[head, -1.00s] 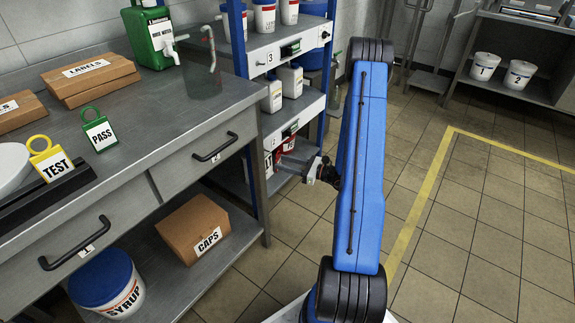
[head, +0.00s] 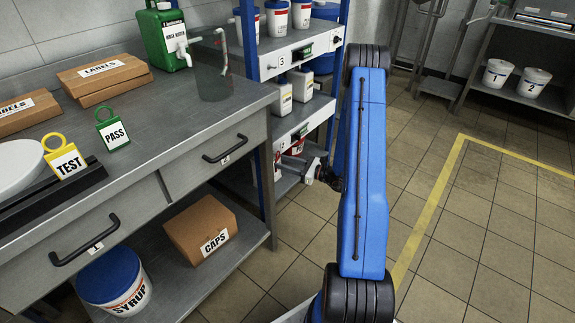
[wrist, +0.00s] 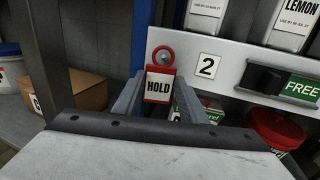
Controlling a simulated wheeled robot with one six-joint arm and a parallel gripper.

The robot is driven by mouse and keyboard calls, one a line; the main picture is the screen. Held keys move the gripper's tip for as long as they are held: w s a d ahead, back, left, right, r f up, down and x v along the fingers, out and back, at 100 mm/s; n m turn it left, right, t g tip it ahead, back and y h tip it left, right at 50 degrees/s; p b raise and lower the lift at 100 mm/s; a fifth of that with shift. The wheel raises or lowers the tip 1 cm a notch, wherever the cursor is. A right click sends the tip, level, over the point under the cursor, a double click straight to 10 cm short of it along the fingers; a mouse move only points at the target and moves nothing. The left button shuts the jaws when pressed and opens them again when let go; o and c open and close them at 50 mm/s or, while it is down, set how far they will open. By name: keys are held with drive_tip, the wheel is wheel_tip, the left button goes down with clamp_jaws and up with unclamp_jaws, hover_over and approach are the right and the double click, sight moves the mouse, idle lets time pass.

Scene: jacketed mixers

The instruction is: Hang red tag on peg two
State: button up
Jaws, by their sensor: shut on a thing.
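The red tag (wrist: 158,86), marked HOLD, is in the middle of the wrist view, upright, with its red ring on top. My gripper (wrist: 159,92) is shut on the tag, with a grey finger on each side. A round grey end, which looks like a peg, shows inside the ring; I cannot tell whether the ring is around it or in front of it. The number 2 label (wrist: 207,66) is on the pale shelf rail just right of the tag. In the head view my gripper (head: 314,172) is at the lower shelves, partly hidden by my blue arm.
A black slider with a green FREE sign (wrist: 300,88) is right of the label. A red-lidded tub (wrist: 275,128) sits below the rail. Floor to the right is clear.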

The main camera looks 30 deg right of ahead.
drive_tip(key=shift+w+a+f, duration=0.25)
drive_tip(key=shift+w+f, duration=0.2)
drive_tip(key=shift+w, duration=0.35)
idle(0.4)
drive_tip(key=o, duration=1.2)
drive_tip(key=shift+d, duration=0.1)
drive_tip(key=v, duration=1.7)
drive_tip(key=shift+s, duration=0.15)
